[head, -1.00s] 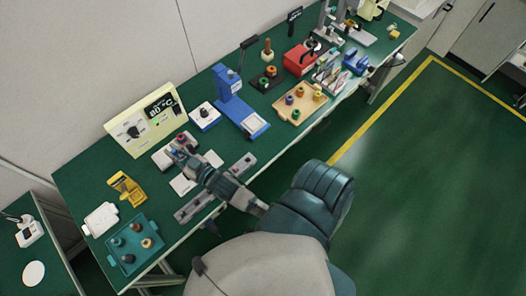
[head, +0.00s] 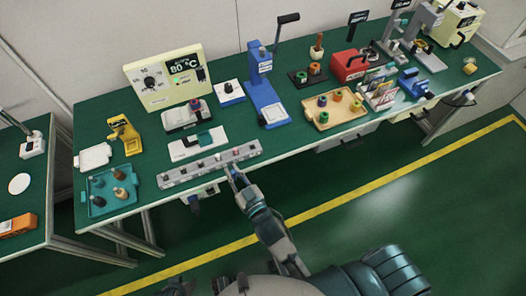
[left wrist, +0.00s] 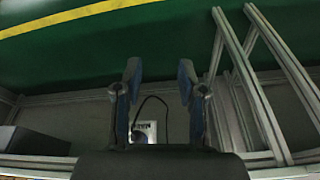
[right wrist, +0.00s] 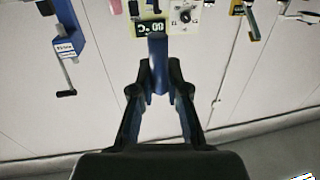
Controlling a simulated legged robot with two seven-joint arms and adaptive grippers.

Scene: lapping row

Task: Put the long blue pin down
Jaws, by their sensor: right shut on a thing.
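My right gripper (head: 231,170) is at the table's front edge, by the front side of a grey rail (head: 210,164) with several small sockets or studs. In the right wrist view my right gripper (right wrist: 159,88) is shut on the long blue pin (right wrist: 157,62), which stands out beyond the fingertips. In the head view the pin cannot be made out. My left gripper (left wrist: 160,75) is open and empty in the left wrist view, with the floor and metal frame legs behind it. It is not clearly visible in the head view.
A white block with a green piece (head: 198,143) and a grey device (head: 187,116) stand behind the rail. A teal tray (head: 98,207) with several pegs is at left. A blue press (head: 262,85) and a tan tray (head: 330,120) are to the right.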

